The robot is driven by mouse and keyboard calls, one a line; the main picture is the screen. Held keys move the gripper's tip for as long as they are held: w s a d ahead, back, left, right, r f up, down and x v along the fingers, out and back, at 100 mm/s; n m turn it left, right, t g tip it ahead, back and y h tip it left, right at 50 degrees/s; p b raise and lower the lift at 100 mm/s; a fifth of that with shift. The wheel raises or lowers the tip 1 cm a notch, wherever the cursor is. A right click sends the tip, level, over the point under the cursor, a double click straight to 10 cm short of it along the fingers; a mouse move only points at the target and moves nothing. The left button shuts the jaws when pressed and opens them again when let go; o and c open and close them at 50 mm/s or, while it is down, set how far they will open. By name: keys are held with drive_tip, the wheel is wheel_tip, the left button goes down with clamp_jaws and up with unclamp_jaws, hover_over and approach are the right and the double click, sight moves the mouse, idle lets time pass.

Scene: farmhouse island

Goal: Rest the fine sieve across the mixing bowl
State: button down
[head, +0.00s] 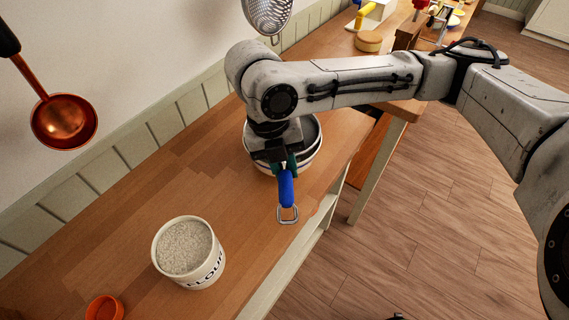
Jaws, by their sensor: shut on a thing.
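The mixing bowl (312,164), pale with dark bands, stands on the wooden counter near its right edge, partly covered by my arm. My gripper (284,164) is in front of the bowl's near side, pointing down, and is shut on the blue handle (286,188) of what looks like the fine sieve. A metal loop (288,215) at the handle's end points toward the camera. The sieve's head is hidden behind my gripper and wrist. I cannot tell whether it touches the bowl's rim.
A flour canister (202,272) and an orange cup (104,308) stand on the near counter (130,220). A copper ladle (64,122) and a perforated metal utensil (268,12) hang by the wall. A round wooden-looking item (368,42) and other things sit farther back.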

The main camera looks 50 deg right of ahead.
drive_tip(key=shift+f, duration=0.3)
idle(0.6)
drive_tip(key=shift+c, duration=1.9)
unclamp_jaws()
